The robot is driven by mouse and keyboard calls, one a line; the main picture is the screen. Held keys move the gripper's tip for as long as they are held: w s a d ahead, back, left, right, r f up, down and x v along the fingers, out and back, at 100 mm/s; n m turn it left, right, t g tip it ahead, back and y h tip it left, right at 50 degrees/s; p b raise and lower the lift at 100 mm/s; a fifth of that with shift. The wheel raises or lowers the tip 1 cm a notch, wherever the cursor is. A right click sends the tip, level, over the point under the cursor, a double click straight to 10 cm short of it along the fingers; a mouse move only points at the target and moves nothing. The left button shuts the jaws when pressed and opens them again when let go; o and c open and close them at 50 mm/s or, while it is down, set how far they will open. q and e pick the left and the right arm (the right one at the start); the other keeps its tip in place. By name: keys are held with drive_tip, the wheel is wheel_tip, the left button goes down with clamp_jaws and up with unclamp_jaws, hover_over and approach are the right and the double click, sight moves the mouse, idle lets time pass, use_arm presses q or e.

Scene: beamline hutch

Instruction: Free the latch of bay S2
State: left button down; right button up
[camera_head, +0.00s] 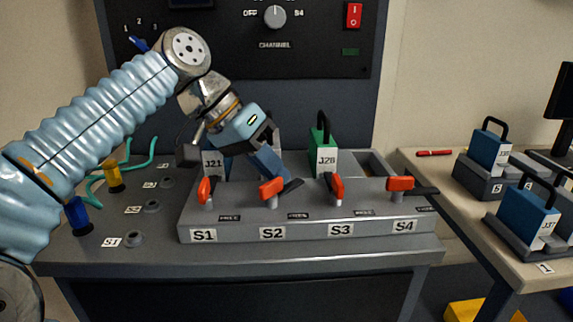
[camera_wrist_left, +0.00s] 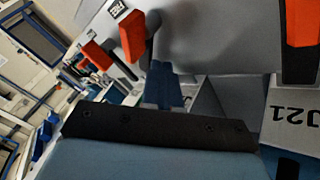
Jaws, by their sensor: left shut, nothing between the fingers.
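The S2 latch (camera_head: 271,188) is an orange-red handle on the front of the grey bay block, above the S2 label (camera_head: 272,233). It lies turned sideways. My left gripper (camera_head: 280,178) points down just behind and right of it, shut and empty. Whether the fingers touch the latch I cannot tell. In the left wrist view the shut fingers (camera_wrist_left: 165,85) show beside an orange handle (camera_wrist_left: 132,36), apparently the S2 latch. Bay S2 behind the latch is largely hidden by the gripper. My right gripper is not in view.
The S1 latch (camera_head: 205,190), S3 latch (camera_head: 337,186) and S4 latch (camera_head: 400,183) stand along the block (camera_head: 310,228). A J21 module (camera_head: 213,164) is behind S1, a green J28 module (camera_head: 324,158) behind S3. Blue modules (camera_head: 492,147) stand on the right table.

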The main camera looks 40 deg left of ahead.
sight(301, 183)
use_arm(q)
drive_tip(key=shift+w+d, duration=0.4)
drive_tip(key=shift+d, duration=0.3)
drive_tip(key=shift+w+d, duration=0.1)
drive_tip(key=shift+d, duration=0.7)
idle(0.4)
drive_tip(key=shift+s, duration=0.7)
drive_tip(key=p+v, duration=0.3)
drive_tip(key=v, duration=1)
drive_tip(key=shift+r, duration=0.35)
drive_tip(key=shift+a, duration=0.1)
